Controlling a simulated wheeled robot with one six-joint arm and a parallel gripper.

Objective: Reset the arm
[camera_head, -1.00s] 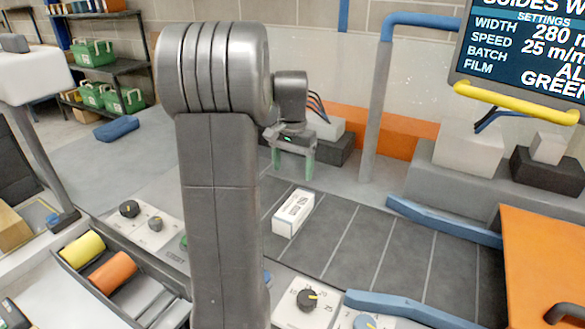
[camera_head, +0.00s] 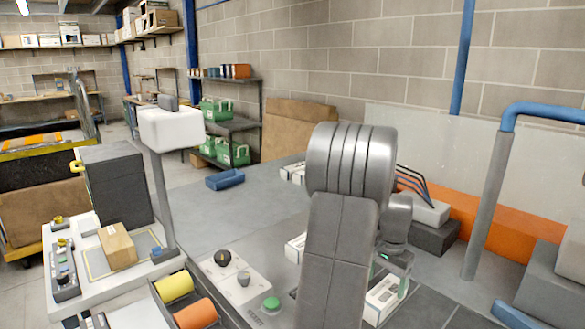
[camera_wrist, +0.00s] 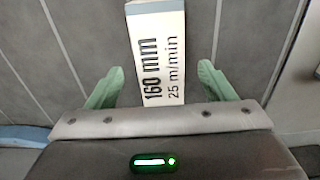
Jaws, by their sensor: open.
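My arm rises in the middle of the head view, and my gripper (camera_head: 396,278) hangs beyond it, partly hidden by it. In the wrist view my gripper (camera_wrist: 160,78) is open, with green fingers spread apart. A white box (camera_wrist: 158,45) printed "160 mm" and "25 m/min" shows between and beyond the fingers, with a gap on each side. A white box (camera_head: 380,302) also shows beside the gripper in the head view, partly hidden by my arm. I cannot tell how high the fingers are above it.
A control panel with a green button (camera_head: 271,304) and knobs is left of my arm. Yellow (camera_head: 174,286) and orange (camera_head: 196,314) rolls lie in a tray. A brown box (camera_head: 117,246) sits on a bench. A grey post (camera_head: 487,205) stands at right.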

